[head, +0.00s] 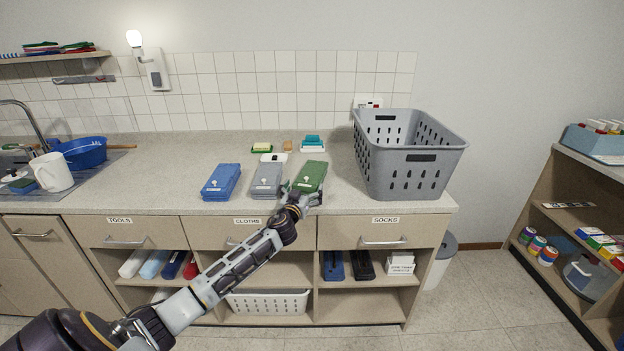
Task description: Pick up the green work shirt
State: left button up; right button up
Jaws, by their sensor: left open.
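The green work shirt (312,175) lies folded on the counter, at the right end of a row of three folded garments. A grey folded garment (267,178) lies just left of it, and a blue one (222,181) further left. My left gripper (302,192) is open at the near edge of the green shirt. It overlaps the shirt's front part in the picture, and I cannot tell whether it touches the cloth. My right gripper is not in view.
A grey laundry basket (410,160) stands right of the shirt on the counter (150,180). Sponges (262,147) and a teal brush (312,142) lie behind the row.

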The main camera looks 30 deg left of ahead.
pick_arm(q)
jog(key=shift+w+a, duration=0.2)
jog(key=shift+w, duration=0.5)
jog(key=c, duration=0.9)
jog(key=shift+c, duration=0.7)
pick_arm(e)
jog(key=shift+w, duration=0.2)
pick_arm(q)
jog(key=shift+r, duration=0.1)
jog(key=shift+r, duration=0.7)
notch_tip(320, 180, up, 8)
jog(key=shift+f+p, duration=0.15)
jog(key=shift+p, duration=0.6)
jog(key=shift+r, duration=0.35)
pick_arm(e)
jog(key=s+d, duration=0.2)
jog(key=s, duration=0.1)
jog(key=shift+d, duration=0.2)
